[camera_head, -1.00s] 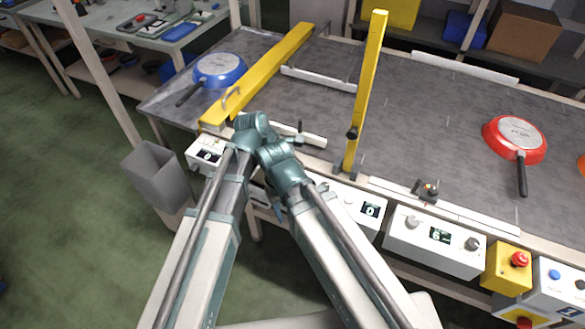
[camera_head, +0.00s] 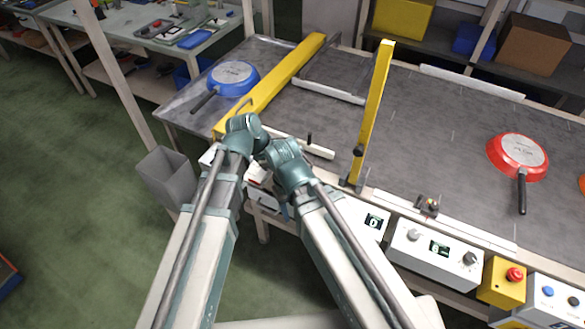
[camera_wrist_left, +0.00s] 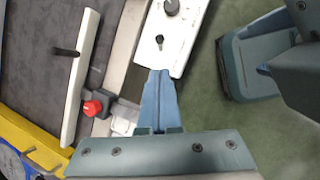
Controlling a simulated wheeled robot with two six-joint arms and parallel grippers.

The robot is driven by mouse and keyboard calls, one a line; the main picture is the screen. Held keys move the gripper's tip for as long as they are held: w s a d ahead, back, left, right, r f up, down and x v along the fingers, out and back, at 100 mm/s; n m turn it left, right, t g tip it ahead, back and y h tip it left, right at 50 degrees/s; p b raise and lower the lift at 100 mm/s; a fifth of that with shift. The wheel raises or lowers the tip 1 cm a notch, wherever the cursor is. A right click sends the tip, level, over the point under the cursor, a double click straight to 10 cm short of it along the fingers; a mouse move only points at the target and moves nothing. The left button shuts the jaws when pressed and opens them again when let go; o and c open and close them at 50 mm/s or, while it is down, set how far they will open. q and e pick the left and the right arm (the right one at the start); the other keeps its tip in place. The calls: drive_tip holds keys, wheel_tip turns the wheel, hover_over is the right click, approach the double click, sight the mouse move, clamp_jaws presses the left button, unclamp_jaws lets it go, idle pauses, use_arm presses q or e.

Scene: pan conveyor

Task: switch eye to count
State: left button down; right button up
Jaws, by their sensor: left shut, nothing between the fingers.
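In the left wrist view a white box (camera_wrist_left: 178,38) carries a round black knob (camera_wrist_left: 172,7) and a small dark switch-like mark (camera_wrist_left: 159,40). My left gripper (camera_wrist_left: 157,73) is shut and empty, its tips at the box's lower end in the picture; I cannot tell whether they touch it. No lettering is readable there. In the head view the left wrist hides the left gripper and most of a small white box (camera_head: 208,155).
A blue pan (camera_head: 233,78) and a red pan (camera_head: 518,155) lie on the grey conveyor (camera_head: 440,125). Yellow bars (camera_head: 270,85) cross it. White boxes with displays (camera_head: 435,246) line the front. A red button (camera_wrist_left: 93,108) is left of the fingers. A grey bin (camera_head: 167,178) stands left.

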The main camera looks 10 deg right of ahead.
use_arm(q)
drive_tip(key=d+p+v, duration=0.1)
drive_tip(key=p+v, duration=0.3)
drive_tip(key=v, duration=0.2)
drive_tip(key=shift+s+r+p, duration=0.3)
drive_tip(key=shift+r+p, duration=0.05)
drive_tip(key=shift+a, duration=0.1)
drive_tip(key=s+a+f+m+y, duration=0.1)
drive_tip(key=s+a+m+y, duration=0.2)
drive_tip(key=a+m, duration=0.6)
drive_tip(key=s+a+f+m+y, duration=0.1)
drive_tip(key=s+a+m+y, duration=0.1)
drive_tip(key=a+m, duration=0.7)
drive_tip(key=s+d+m+g+y, duration=0.1)
drive_tip(key=s+d, duration=0.5)
drive_tip(key=d, duration=0.2)
drive_tip(key=shift+d+f+m+y, duration=0.15)
drive_tip(key=shift+d+m+y, duration=0.15)
drive_tip(key=shift+d, duration=0.1)
